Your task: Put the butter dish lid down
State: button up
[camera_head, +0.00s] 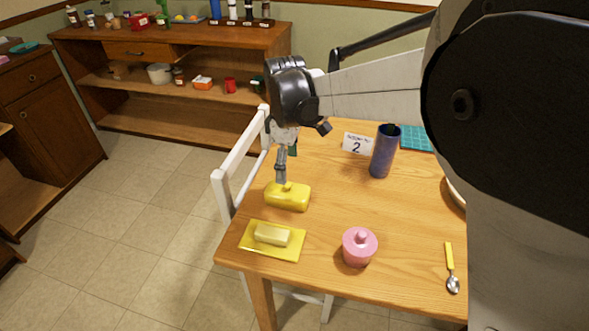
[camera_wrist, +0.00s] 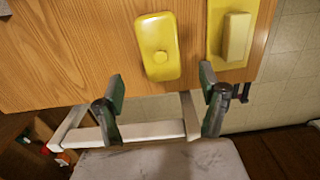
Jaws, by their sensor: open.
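The yellow butter dish lid (camera_head: 288,197) sits on the wooden table near its left edge, with its small knob on top. It also shows in the wrist view (camera_wrist: 157,62). The yellow butter dish base (camera_head: 255,246) lies apart from it, closer to the table's front corner, with a pale block of butter (camera_head: 272,235) on it. My gripper (camera_head: 282,178) appears just above or behind the lid in the head view. In the wrist view its two fingers (camera_wrist: 160,88) are spread wide with nothing between them, and the lid lies beyond the fingertips.
A pink lidded jar (camera_head: 358,249) stands right of the butter dish. A blue cylinder (camera_head: 384,152), a card marked 2 (camera_head: 357,144) and a yellow-handled spoon (camera_head: 450,266) are also on the table. A white chair (camera_head: 228,166) stands against the left edge.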

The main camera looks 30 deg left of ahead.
jog(key=shift+r, duration=1)
